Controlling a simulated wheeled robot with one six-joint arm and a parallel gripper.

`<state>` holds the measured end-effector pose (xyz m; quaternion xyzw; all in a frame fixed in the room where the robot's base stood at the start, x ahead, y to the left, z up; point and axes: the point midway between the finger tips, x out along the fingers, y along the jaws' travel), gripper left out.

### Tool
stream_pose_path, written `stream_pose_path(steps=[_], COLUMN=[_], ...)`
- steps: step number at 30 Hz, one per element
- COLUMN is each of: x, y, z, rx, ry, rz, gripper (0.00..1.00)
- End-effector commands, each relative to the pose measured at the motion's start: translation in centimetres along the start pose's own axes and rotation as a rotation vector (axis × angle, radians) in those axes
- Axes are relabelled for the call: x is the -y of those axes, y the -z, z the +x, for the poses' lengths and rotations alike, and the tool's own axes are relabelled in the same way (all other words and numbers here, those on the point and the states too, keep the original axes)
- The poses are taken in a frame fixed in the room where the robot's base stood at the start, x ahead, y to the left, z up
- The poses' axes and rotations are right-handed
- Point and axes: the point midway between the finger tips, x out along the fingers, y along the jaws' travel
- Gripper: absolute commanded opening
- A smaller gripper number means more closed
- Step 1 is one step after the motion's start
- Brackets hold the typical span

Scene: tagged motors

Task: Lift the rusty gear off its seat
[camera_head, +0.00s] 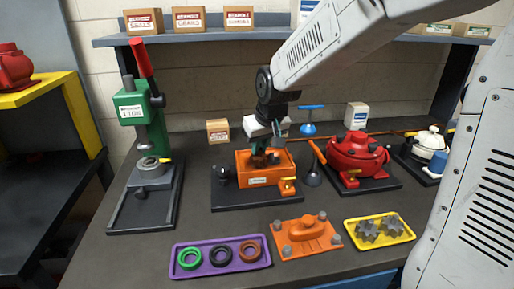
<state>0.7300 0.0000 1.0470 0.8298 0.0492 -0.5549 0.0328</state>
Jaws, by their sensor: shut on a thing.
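An orange housing (258,182) stands on a dark base plate in the middle of the bench. My gripper (263,158) points down into its open top. A small rusty-brown part, seemingly the rusty gear (272,159), shows at the fingertips. My gripper is shut on it. The gear is partly hidden by the fingers and the housing wall. I cannot tell whether it still touches its seat, which is hidden inside the housing.
A purple tray (176,272) with three rings, an orange cover (308,234) and a yellow tray (407,238) with grey gears lie in front. A green press (140,120) stands left. A red motor (356,155) and a white one (430,142) stand right.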

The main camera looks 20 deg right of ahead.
Motion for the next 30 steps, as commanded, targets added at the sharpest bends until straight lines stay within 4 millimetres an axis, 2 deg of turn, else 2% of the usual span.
stream_pose_path(steps=[9,18,24,30], x=[0.9,1.7,1.9,1.9], y=[-5.8,-10.2,-11.3,-11.0], z=[-3.2,-5.5,-6.4,-7.9], rx=[-0.004,-0.004,-0.004,-0.004], ry=[0.000,0.000,0.000,0.000], rz=[-0.001,-0.001,0.000,0.000], gripper=[0.00,0.00,0.00,0.00])
